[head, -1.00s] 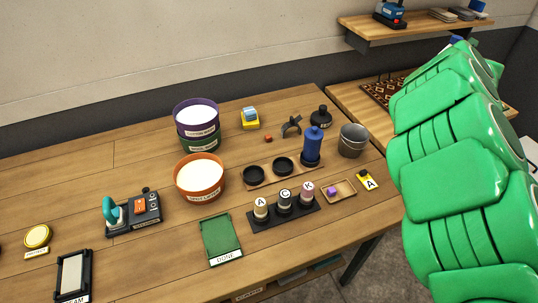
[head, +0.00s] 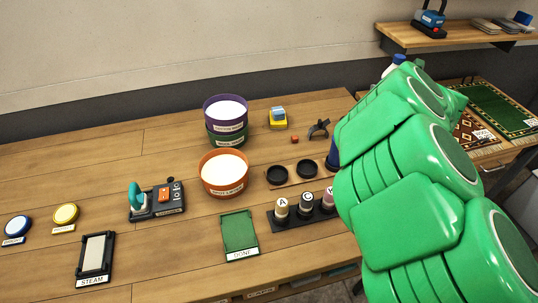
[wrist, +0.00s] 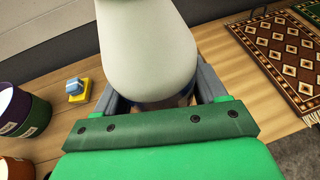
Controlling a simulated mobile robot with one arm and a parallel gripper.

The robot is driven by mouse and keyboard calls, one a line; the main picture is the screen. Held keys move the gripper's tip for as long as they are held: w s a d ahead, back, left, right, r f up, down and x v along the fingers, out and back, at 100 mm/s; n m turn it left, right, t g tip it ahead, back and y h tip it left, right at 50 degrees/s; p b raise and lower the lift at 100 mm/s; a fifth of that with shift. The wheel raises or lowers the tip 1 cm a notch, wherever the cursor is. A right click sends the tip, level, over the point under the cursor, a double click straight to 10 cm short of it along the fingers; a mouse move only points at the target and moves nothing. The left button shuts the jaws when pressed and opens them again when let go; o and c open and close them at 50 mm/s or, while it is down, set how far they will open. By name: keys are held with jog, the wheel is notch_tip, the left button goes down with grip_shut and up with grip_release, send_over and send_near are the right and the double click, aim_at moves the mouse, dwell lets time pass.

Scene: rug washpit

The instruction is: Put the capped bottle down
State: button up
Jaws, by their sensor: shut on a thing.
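My gripper (wrist: 158,92) is shut on a pale, rounded bottle (wrist: 145,45), seen between its grey fingers in the wrist view. A blue band shows low on the bottle, partly behind the gripper. In the head view my green arm hides the gripper; a small white and blue piece (head: 397,60), seemingly part of the held bottle, shows above the arm. I cannot make out the cap clearly. The bottle appears to be over the right part of the wooden table (head: 90,165); I cannot tell its height above it.
A blue bottle (head: 333,153) stands partly behind my arm, beside two black round dishes (head: 278,174). Patterned rugs (wrist: 283,52) lie at right.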

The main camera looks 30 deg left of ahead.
jog(key=s+a+f+n+g+y, duration=0.2)
jog(key=s+a, duration=0.5)
jog(key=s+a+f+n+g+y, duration=0.2)
jog(key=s+a+n, duration=0.1)
jog(key=s+a, duration=0.5)
jog(key=s+a+n+g+y, duration=0.2)
jog(key=s+a+n+g, duration=0.25)
jog(key=s, duration=1.15)
jog(key=w+a+f, duration=0.9)
jog(key=w+a, duration=0.1)
jog(key=shift+a+f+g, duration=0.1)
jog(key=shift+f+g, duration=0.05)
jog(key=shift+g, duration=0.1)
jog(key=shift+w+f, duration=0.15)
jog(key=shift+f, duration=1.5)
